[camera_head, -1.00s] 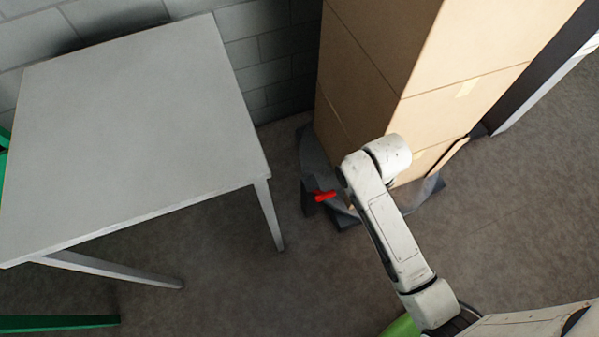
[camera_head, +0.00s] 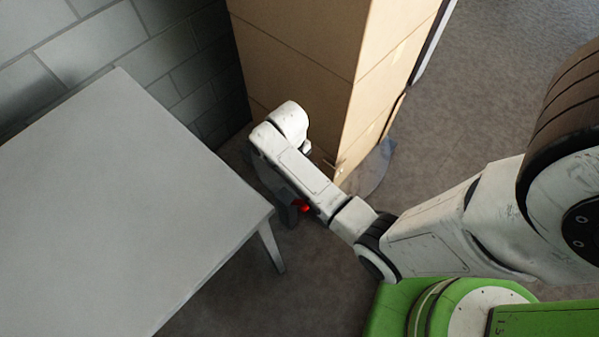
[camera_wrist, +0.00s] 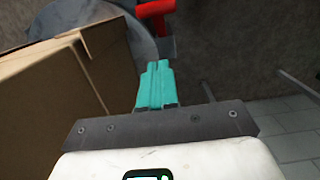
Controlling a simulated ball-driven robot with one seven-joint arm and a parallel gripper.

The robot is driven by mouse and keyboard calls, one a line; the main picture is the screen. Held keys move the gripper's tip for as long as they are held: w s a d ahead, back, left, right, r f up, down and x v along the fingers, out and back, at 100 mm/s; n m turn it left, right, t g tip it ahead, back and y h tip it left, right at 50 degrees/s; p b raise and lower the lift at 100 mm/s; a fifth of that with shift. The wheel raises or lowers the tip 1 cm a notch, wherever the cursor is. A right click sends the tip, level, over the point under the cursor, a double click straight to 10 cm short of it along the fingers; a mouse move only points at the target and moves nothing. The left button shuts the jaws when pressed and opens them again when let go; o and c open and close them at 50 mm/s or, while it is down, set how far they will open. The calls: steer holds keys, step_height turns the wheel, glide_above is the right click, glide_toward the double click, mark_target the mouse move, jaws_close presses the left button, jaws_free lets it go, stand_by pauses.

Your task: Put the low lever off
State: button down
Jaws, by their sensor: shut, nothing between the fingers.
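The low lever is a red bar; in the head view a small part of it (camera_head: 303,206) shows beside my arm's forearm, low near the floor, and the rest is hidden. In the wrist view the red lever (camera_wrist: 154,9) is at the top edge, with a crosspiece and a stem running down from it. My gripper (camera_wrist: 159,64) has teal fingers shut together, empty. Its tips lie below the lever in the picture, with a gap visible between them. In the head view my gripper is hidden behind my arm. I cannot tell the lever's position as on or off.
A block wall (camera_head: 180,50) stands behind. Open floor (camera_head: 470,110) lies right.

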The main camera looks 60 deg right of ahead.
steer(key=s+f, duration=0.1)
steer(key=f, duration=0.2)
steer(key=s+f+b, duration=0.1)
steer(key=f, duration=0.3)
steer(key=s+a+f+b, duration=0.1)
steer(key=f, duration=0.3)
steer(key=shift+s+f, duration=0.2)
steer(key=shift+s, duration=0.05)
steer(key=shift+s+f, duration=0.2)
